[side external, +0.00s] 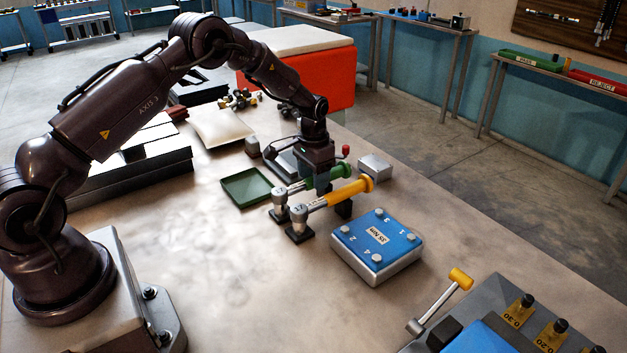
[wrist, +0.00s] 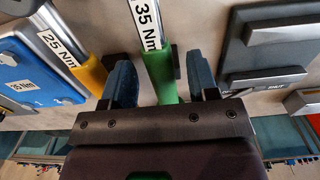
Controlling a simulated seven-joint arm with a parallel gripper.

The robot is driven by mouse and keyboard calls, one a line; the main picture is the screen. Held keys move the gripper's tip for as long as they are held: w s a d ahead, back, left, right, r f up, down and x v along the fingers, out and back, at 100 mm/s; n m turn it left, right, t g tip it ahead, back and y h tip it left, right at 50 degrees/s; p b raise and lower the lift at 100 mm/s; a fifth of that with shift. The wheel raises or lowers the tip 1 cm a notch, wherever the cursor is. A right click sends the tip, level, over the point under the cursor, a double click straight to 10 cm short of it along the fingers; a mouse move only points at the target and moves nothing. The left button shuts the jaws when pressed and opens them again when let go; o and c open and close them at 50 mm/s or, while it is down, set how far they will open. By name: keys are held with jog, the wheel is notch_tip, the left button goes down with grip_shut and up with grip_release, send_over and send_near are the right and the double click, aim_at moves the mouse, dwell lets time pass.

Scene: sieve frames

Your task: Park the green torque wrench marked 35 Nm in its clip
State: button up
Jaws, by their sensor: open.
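The green torque wrench (side external: 325,178), with a metal head at its left end, lies beside the yellow wrench (side external: 350,191). In the wrist view its white label reads 35 Nm, above the green handle (wrist: 160,75). My gripper (wrist: 161,82) is open, with one blue finger on each side of that handle and gaps showing. In the side view my gripper (side external: 318,165) is over the green handle, its fingertips partly hidden. The yellow wrench's label reads 25 Nm in the wrist view. Dark supports (side external: 298,235) stand under the wrenches; which one is the clip I cannot tell.
A blue-topped block (side external: 377,236) marked 35 Nm, with numbered bolts, stands right of the wrenches. A green tray (side external: 246,187) lies to their left and a small metal block (side external: 375,168) behind. A fixture with another yellow-ended lever (side external: 459,279) is at front right.

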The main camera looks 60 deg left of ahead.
jog(key=s+d+r+t, duration=0.1)
jog(key=s+d+r, duration=0.1)
jog(key=r, duration=0.9)
jog(key=s+d+r, duration=0.2)
jog(key=s+r, duration=0.1)
jog(key=r, duration=0.8)
jog(key=s+d+r+t, duration=0.2)
jog(key=s+d+r, duration=0.25)
jog(key=s, duration=0.35)
jog(key=s+d+r+t, duration=0.1)
jog(key=s+d+r, duration=0.2)
jog(key=s+r, duration=0.35)
jog(key=s+d+f, duration=0.1)
jog(key=s+f, duration=0.1)
jog(key=s, duration=0.3)
jog(key=s+d+f+t, duration=0.1)
jog(key=s, duration=0.4)
jog(key=shift+s+d+f+t, duration=0.25)
jog(key=shift+s+f+t, duration=0.05)
jog(key=shift+s+f, duration=0.1)
